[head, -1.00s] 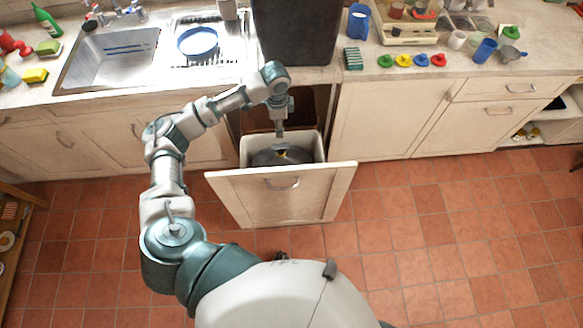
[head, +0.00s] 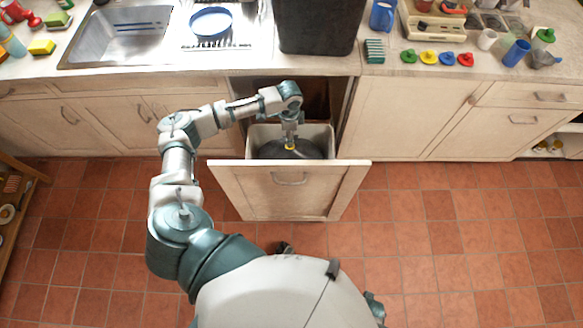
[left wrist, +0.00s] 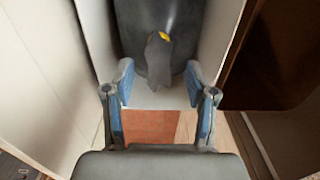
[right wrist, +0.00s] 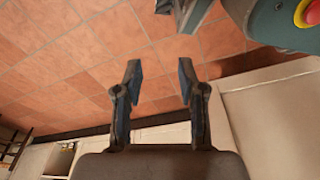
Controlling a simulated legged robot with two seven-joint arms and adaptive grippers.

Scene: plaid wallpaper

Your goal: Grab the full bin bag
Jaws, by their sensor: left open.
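The full bin bag (head: 310,150) is dark grey with a yellow tie and sits inside a white bin in a pulled-out cabinet drawer (head: 290,190). In the left wrist view the bag (left wrist: 185,25) stands at the top, its gathered neck and yellow tie pointing toward my gripper. My left gripper (head: 290,143) reaches down over the bin. Its fingers (left wrist: 160,80) are open, with the bag's neck between or just beyond the tips; I cannot tell whether they touch. My right gripper (right wrist: 158,72) is open and empty above the tiled floor, away from the bag.
The drawer front stands between my body and the bin. The tiled floor (head: 420,250) is clear to the right.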

